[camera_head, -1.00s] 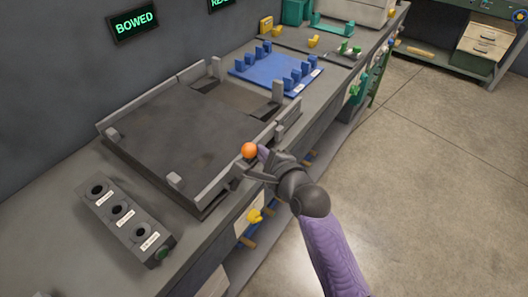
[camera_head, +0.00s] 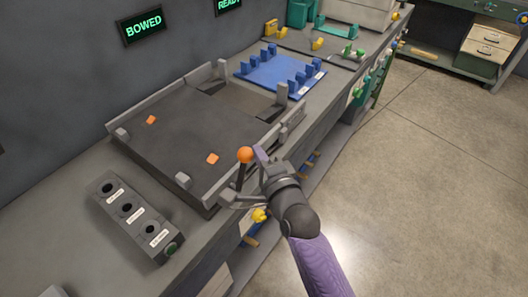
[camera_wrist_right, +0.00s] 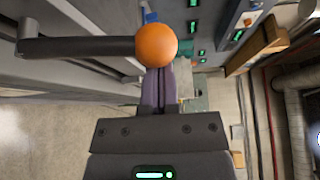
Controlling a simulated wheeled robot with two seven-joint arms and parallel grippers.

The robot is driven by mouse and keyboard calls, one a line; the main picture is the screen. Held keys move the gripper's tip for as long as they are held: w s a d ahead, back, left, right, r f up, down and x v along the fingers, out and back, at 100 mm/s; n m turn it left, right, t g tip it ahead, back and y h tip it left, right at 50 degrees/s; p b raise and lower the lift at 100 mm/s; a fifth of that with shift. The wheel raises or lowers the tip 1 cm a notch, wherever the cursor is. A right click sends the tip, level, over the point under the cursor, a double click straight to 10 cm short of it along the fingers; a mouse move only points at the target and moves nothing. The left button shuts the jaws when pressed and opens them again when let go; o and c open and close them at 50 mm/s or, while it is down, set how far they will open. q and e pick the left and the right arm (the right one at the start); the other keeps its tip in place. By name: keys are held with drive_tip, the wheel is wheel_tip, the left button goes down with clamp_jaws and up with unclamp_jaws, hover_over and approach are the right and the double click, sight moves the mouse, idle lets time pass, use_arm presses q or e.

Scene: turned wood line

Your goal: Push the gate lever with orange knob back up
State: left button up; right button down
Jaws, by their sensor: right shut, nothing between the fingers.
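The gate lever has a round orange knob (camera_head: 244,155) on a dark shaft (camera_head: 241,177). It stands roughly upright at the near right edge of the dark tray. My right gripper (camera_head: 260,155) is just right of the knob, its purple fingers shut with nothing between them. In the right wrist view the knob (camera_wrist_right: 156,45) sits just beyond the shut fingertips (camera_wrist_right: 159,72), and the shaft (camera_wrist_right: 80,47) runs left from it. Whether fingers and knob touch is unclear. My left gripper is not in view.
A grey box with several dark round holes (camera_head: 130,212) stands front left. A blue fixture (camera_head: 270,72) lies behind. Open floor (camera_head: 430,180) is to the right.

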sight(245, 168)
drive_tip(key=shift+s+a+r+n+t+y, duration=0.2)
drive_tip(key=shift+s+a+n+t, duration=0.15)
drive_tip(key=shift+s+n, duration=0.2)
drive_tip(key=shift+s+a+r+n+t+y, duration=0.15)
drive_tip(key=shift+s+a+n+t, duration=0.25)
drive_tip(key=shift+n, duration=0.25)
drive_tip(key=s+n, duration=0.1)
drive_tip(key=s+a+n+t+y+b, duration=0.1)
drive_tip(key=shift+a+r+n, duration=0.1)
drive_tip(key=shift+a+n, duration=0.05)
drive_tip(key=shift+n, duration=0.25)
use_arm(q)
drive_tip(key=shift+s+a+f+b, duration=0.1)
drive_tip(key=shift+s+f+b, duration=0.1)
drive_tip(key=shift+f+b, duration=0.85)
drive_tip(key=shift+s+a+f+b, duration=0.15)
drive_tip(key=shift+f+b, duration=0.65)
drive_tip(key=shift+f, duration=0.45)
use_arm(e)
drive_tip(key=shift+s+a+f+n+y, duration=0.2)
drive_tip(key=shift+s+a+n+y, duration=0.45)
drive_tip(key=shift+n, duration=0.75)
drive_tip(key=shift+s+a+f+n+y, duration=0.2)
drive_tip(key=shift+s+a+n+y, duration=0.2)
drive_tip(key=shift+s+n+y, duration=0.75)
drive_tip(key=shift+s+a+f+n+y, duration=0.25)
drive_tip(key=shift+a+n+y, duration=0.35)
drive_tip(key=shift+n, duration=1.05)
